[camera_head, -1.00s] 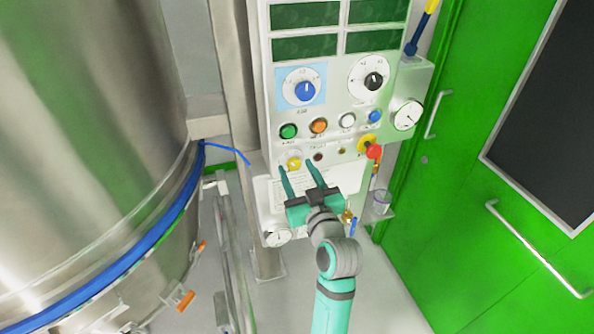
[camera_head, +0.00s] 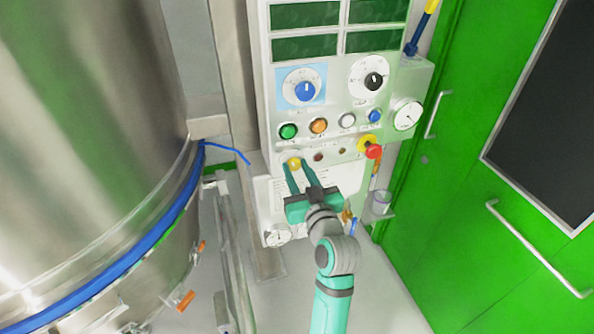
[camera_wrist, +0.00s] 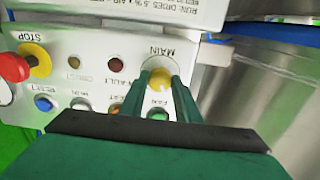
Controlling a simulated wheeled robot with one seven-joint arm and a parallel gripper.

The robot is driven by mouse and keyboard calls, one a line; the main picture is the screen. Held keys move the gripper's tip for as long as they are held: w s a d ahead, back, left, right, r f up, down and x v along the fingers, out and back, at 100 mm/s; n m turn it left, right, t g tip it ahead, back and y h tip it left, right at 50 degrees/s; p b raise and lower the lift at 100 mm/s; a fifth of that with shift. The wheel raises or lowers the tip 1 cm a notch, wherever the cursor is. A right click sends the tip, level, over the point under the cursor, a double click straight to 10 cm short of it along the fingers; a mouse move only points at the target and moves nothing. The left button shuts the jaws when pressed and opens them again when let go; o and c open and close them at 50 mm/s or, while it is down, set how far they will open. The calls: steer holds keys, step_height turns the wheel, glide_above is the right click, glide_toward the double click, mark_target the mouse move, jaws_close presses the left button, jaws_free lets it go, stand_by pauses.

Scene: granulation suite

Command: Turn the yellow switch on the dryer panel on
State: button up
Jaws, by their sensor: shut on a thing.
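The dryer panel (camera_head: 262,120) is a pale upright board with dials, buttons and dark displays. The yellow switch (camera_head: 294,163) sits low on its left side. In the wrist view the yellow switch (camera_wrist: 160,79) is under the label MAIN, with my fingertips on either side of it. My gripper (camera_head: 297,166) reaches up from below and is shut on the yellow switch; the gripper also shows in the wrist view (camera_wrist: 160,83). The fingers partly cover the switch's sides, and its exact turn angle is hard to tell.
A red stop button on a yellow collar (camera_head: 372,151) is to the right of the switch. Green (camera_head: 288,131) and orange (camera_head: 319,126) buttons sit just above. A large steel vessel (camera_head: 90,120) stands left, a green door (camera_head: 470,130) right.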

steer(key=m, duration=0.5)
steer(key=shift+m, duration=0.4)
steer(key=m, duration=0.5)
steer(key=shift+m, duration=0.3)
steer(key=o, duration=1)
steer(key=shift+o, duration=0.2)
steer(key=v, duration=1)
steer(key=shift+s, duration=0.4)
steer(key=shift+d, duration=0.1)
